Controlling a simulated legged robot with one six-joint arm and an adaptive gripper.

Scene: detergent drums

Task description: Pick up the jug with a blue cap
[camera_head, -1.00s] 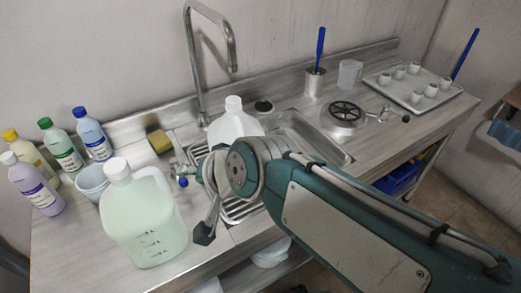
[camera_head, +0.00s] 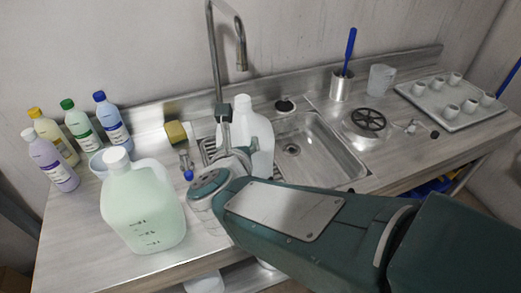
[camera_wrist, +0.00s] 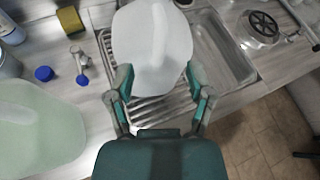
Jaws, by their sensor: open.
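A clear-white jug (camera_head: 254,135) with a white cap stands at the left end of the sink, on the ribbed drainer. A pale green jug (camera_head: 145,212), also white-capped, stands on the counter at front left. I see no blue cap on either jug. My gripper (camera_wrist: 157,73) is open, its two fingers on either side of the white jug (camera_wrist: 153,45) in the wrist view. Whether the fingers touch it cannot be told. In the head view one finger rises at the jug's left, and my arm hides its lower part. The green jug also shows in the wrist view (camera_wrist: 40,130).
A blue-capped bottle (camera_head: 112,122) stands with several other bottles at the back left. A yellow sponge (camera_head: 175,132), a small tap with a blue knob (camera_head: 188,174) and the tall faucet (camera_head: 214,60) are close by. Cups stand on a tray (camera_head: 455,100) at right.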

